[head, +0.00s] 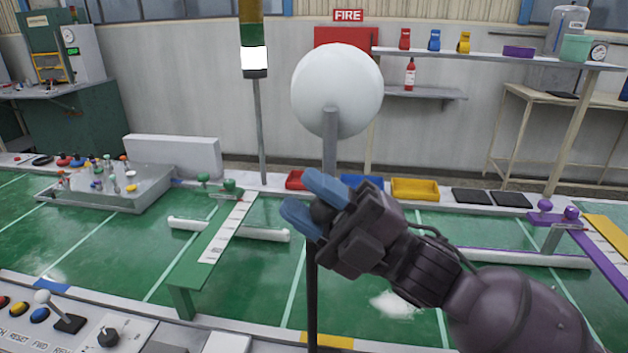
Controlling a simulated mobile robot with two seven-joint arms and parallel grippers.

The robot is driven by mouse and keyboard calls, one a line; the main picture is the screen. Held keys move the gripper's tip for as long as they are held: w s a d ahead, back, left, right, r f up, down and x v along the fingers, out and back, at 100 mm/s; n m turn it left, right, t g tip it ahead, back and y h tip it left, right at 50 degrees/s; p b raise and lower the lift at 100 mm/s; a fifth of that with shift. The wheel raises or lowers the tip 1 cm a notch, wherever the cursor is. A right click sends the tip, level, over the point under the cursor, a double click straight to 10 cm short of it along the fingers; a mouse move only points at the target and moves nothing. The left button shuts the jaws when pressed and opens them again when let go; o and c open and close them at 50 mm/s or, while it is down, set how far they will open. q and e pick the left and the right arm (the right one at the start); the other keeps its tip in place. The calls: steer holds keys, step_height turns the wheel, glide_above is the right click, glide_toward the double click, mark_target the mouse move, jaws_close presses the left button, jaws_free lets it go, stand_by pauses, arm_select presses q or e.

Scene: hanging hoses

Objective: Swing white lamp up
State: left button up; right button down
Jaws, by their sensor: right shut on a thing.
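The white lamp is a round white globe (337,88) on a grey stem in the upper middle of the head view. Its stem runs down behind my right gripper (316,212). The blue-tipped fingers of my right gripper are shut on a dark round knob in line with the stem, below the globe. The fingers hide most of this knob. A thin dark rod (312,290) goes down from below the fingers. My left gripper is not in view.
A green table (110,245) spreads below, with a green bracket (230,228) left of my gripper and a purple bracket (590,240) at the right. A stack light (254,60) stands left of the globe. A control panel (90,320) is at the front left.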

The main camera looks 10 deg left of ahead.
steer(key=n+g, duration=0.1)
steer(key=s+f+n+g, duration=0.1)
steer(key=shift+s+n, duration=0.2)
steer(key=shift+n, duration=0.2)
steer(key=c, duration=0.8)
jaws_free()
steer(key=shift+d+f, duration=0.2)
steer(key=shift+d, duration=0.2)
steer(key=b+v, duration=0.1)
steer(key=v, duration=0.9)
steer(key=shift+w+r, duration=0.1)
steer(key=shift+r, duration=0.05)
